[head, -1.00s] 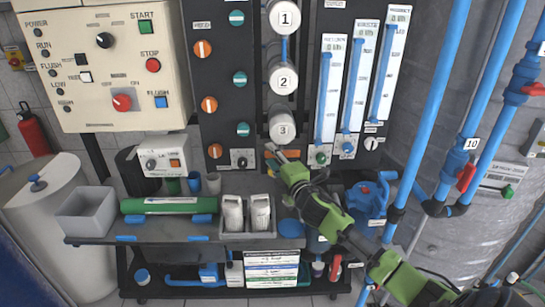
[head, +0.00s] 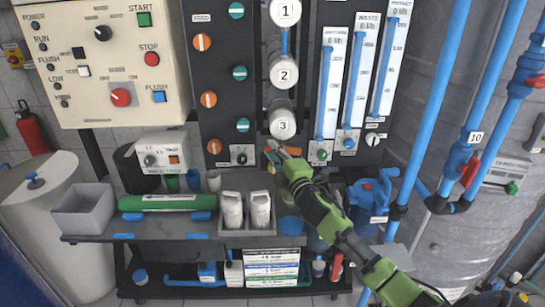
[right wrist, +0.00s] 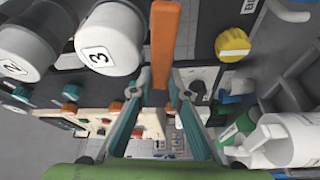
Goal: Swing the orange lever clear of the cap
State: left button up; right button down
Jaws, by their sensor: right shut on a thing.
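The white end cap numbered 3 (head: 282,124) is the lowest of the stacked caps on the dark panel. It also shows large at the upper left in the right wrist view (right wrist: 106,48). The orange lever (right wrist: 164,38) runs upward from between my right fingertips in that view, just right of cap 3, with a gap between them in the picture. My right gripper (head: 272,150) is just below cap 3 in the head view, and its fingers (right wrist: 160,86) are shut on the lever. The gripper mostly hides the lever in the head view. My left gripper is not in view.
Cap 2 (head: 283,71) is above cap 3. Flow meters (head: 330,85) stand right of the caps, and a valve panel (head: 207,85) is on the left. White bottles (head: 232,209) stand in a grey tray below. A yellow knob (right wrist: 232,45) is right of the lever.

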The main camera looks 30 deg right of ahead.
jog(key=c, duration=1.9)
grip_release()
jog(key=shift+s, duration=0.1)
jog(key=s, duration=0.5)
jog(key=s+a, duration=0.1)
jog(key=s, duration=0.1)
jog(key=shift+s+a+f, duration=0.1)
jog(key=shift+s+f, duration=0.25)
